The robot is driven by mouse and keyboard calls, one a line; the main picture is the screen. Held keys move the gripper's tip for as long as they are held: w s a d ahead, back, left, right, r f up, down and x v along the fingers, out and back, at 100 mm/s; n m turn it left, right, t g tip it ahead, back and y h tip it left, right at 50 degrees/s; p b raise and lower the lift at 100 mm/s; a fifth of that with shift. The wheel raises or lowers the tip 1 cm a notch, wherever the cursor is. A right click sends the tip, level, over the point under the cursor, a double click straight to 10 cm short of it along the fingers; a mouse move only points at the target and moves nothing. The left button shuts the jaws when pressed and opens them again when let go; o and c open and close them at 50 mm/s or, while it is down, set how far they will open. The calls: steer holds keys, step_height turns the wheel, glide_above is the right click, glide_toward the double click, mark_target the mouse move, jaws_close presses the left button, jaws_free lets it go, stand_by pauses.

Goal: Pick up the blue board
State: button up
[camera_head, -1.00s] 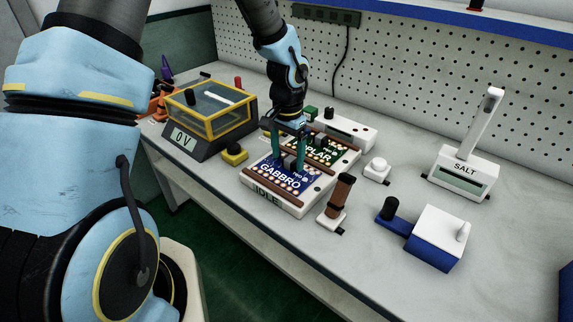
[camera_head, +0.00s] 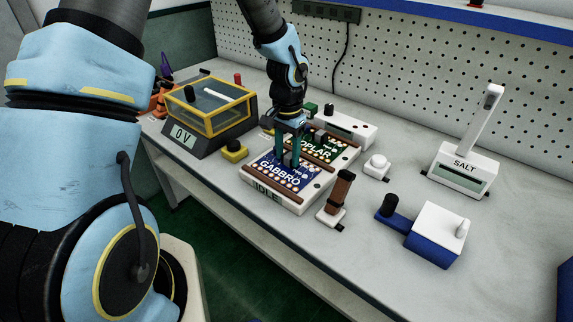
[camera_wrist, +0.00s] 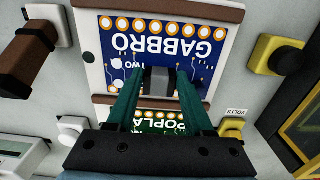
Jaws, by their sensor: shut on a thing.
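The blue board (camera_head: 274,179), marked GABBRO, lies in the front part of a white fixture (camera_head: 296,206) marked IDLE. In the wrist view the blue board (camera_wrist: 205,52) shows gold pads, with a grey block (camera_wrist: 157,80) at its edge. My gripper (camera_head: 287,162) points down over the blue board, its green fingers shut on the grey block. In the wrist view my gripper (camera_wrist: 158,88) has one finger on each side of the block. The board looks still seated in the fixture; I cannot see a gap under it.
A green board (camera_head: 318,148) lies behind the blue one in the same fixture. A brown-handled lever (camera_head: 342,188) stands at front right, and a yellow-framed box (camera_head: 212,114) reading 0 V stands at left. A blue and white box (camera_head: 437,236) is farther right.

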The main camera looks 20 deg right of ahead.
jaws_close()
